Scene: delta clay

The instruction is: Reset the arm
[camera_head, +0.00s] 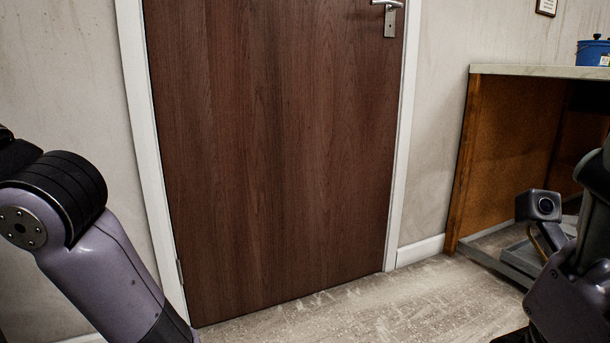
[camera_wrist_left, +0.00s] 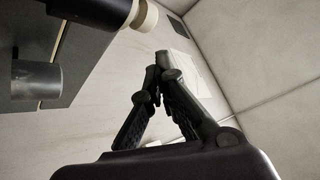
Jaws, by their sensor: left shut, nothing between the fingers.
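My left arm (camera_head: 105,260) comes in at the left of the head view, and its gripper is outside that view. In the left wrist view my left gripper (camera_wrist_left: 160,72) has its fingertips together with nothing between them. It is in the air, with pale wall and ceiling-like surfaces behind it. My right arm (camera_head: 575,285) shows at the right edge of the head view. I cannot make out right gripper fingers there.
A closed brown wooden door (camera_head: 280,150) with a metal handle (camera_head: 390,18) stands ahead in a white frame. At the right is a wooden counter (camera_head: 515,150) with a blue pot (camera_head: 592,50) on top. The floor (camera_head: 350,308) before the door is clear.

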